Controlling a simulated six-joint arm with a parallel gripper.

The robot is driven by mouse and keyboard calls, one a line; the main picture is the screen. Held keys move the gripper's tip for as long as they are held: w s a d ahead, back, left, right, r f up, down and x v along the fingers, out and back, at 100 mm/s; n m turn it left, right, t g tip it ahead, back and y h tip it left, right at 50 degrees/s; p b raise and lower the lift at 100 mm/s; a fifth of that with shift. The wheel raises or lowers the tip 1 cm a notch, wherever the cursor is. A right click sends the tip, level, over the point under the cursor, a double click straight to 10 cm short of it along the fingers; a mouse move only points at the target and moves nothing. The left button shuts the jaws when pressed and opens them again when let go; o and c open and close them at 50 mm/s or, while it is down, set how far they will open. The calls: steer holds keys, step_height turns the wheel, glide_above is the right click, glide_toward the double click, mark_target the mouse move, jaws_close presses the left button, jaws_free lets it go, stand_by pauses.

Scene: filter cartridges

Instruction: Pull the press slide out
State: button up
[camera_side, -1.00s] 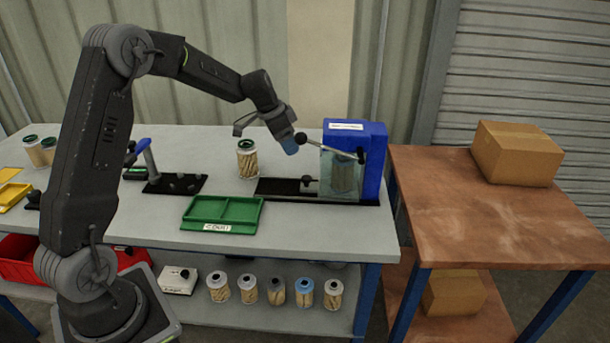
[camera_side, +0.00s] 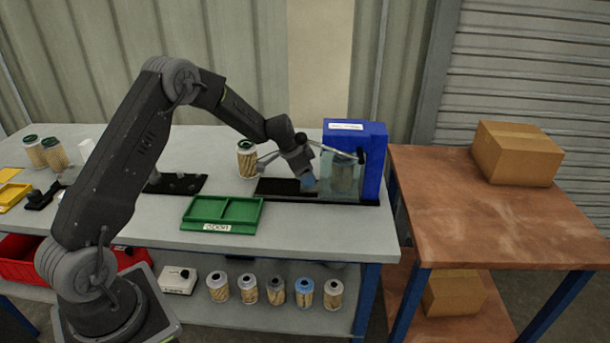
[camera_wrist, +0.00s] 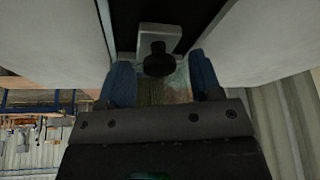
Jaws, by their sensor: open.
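The blue press (camera_side: 372,165) stands at the right end of the bench, with a clear guard in front of a cartridge that shows dimly inside. Its black slide track (camera_side: 275,188) runs left from the press along the bench. My gripper (camera_side: 309,183) is low over the track, just left of the guard. In the wrist view my gripper (camera_wrist: 160,68) is open, with its blue fingertips on either side of the slide's black knob (camera_wrist: 158,60). The knob sits on a grey bracket (camera_wrist: 160,34). In the side view the fingers hide the knob. Contact cannot be told.
The press lever (camera_side: 335,151) slants left past my gripper. A cartridge with a green top (camera_side: 247,160) stands behind the track's left end. A green tray (camera_side: 187,222) lies in front of it. A wooden table (camera_side: 480,225) with a cardboard box (camera_side: 517,152) stands to the right.

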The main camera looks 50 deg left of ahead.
jaws_close()
steer(key=s+a, duration=0.9)
steer(key=shift+s+a, duration=0.25)
steer(key=shift+a, duration=0.1)
steer(key=shift+c, duration=1.8)
jaws_free()
steer(key=shift+s, duration=0.1)
steer(key=o, duration=0.4)
steer(key=shift+d, duration=0.1)
steer(key=shift+c, duration=0.2)
steer(key=v, duration=1.4)
